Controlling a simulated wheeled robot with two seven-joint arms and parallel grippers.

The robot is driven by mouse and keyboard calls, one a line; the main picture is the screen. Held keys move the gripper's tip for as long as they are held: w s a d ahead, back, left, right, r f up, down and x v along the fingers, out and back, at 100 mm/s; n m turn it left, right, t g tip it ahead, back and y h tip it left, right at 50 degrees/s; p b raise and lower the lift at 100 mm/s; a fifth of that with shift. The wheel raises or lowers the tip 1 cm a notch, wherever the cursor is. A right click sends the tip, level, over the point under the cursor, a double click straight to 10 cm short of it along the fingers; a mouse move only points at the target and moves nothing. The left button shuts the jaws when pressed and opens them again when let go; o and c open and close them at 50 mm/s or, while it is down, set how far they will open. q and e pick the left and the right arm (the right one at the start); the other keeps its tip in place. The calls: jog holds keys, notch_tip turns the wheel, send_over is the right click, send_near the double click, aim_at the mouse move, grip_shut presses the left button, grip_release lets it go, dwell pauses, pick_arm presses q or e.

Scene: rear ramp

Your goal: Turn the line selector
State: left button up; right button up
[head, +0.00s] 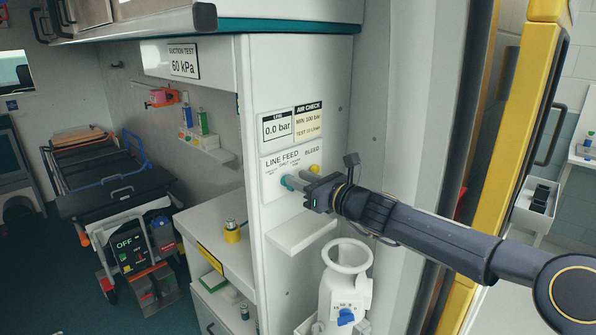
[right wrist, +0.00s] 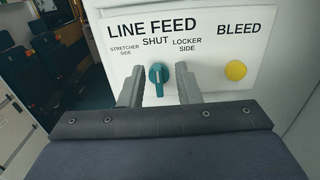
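The line selector is a teal knob (right wrist: 157,76) with a white mark, below the "LINE FEED" and "SHUT" labels on a white panel (head: 275,188). Its narrow grip points down in the right wrist view. My right gripper (head: 300,180) is at the panel, its fingers pointing at it. In the right wrist view its two fingers (right wrist: 160,69) stand apart, one on each side of the knob. A gap shows on both sides, so it is open and not clamped. In the head view the fingers partly hide the knob. My left gripper is not in view.
A yellow bleed button (right wrist: 236,70) sits right of the knob. The gauge (head: 277,125) above reads 0.0 bar. A small white shelf (head: 301,233) juts out below the panel, with a white device (head: 345,285) beneath. A yellow-edged door (head: 515,150) stands at the right.

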jog(key=shift+w+a, duration=0.35)
jog(key=shift+a, duration=0.1)
grip_shut()
